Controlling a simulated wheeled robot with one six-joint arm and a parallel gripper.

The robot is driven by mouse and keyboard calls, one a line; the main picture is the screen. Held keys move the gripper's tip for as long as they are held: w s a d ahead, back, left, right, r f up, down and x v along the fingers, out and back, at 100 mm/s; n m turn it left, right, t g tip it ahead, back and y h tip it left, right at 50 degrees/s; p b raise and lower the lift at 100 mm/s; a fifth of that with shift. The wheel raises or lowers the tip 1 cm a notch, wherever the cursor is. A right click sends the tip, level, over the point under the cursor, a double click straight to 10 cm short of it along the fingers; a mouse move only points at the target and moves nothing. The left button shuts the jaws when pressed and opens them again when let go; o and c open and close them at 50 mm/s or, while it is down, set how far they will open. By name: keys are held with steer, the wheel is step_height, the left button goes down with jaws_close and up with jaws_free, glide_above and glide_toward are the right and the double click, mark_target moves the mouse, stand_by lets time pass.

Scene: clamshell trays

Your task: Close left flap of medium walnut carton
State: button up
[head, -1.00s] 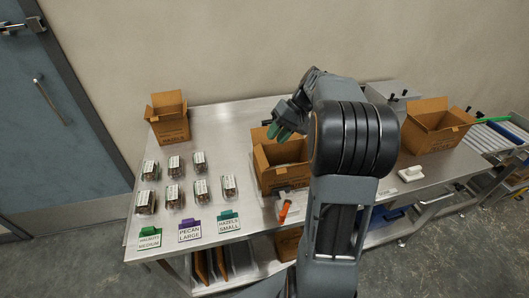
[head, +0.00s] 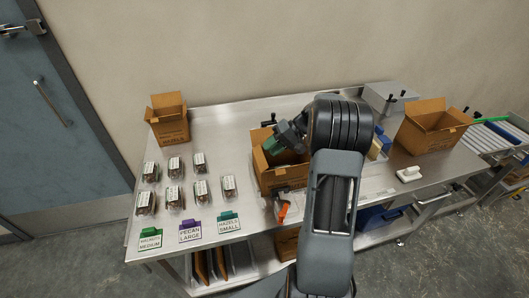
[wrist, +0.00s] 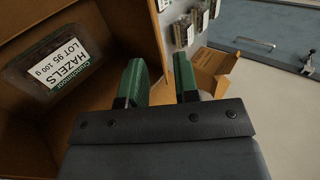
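An open brown carton (head: 283,180) stands at mid-table under my gripper; part of its top is hidden by my arm. A raised flap (head: 260,136) shows at its back left. In the wrist view the carton (wrist: 125,30) fills the left, with a clamshell (wrist: 50,68) inside whose label reads HAZELS. My gripper (head: 273,147) is at the carton's opening, near its left side. In the wrist view its two green fingers (wrist: 160,82) are apart, with carton wall or flap showing near the left finger. I cannot tell whether they touch it.
Another open carton (head: 168,124) stands at the back left, and one (head: 430,130) at the right. Several filled clamshells (head: 173,165) stand on the left, behind the walnut, pecan and hazel signs (head: 190,231). An orange-handled tool (head: 282,210) lies before the middle carton; a white-handled tool (head: 409,174) lies right.

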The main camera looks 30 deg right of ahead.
mark_target(260, 158)
steer(key=shift+x, duration=1.85)
steer(key=shift+c, duration=0.4)
jaws_close()
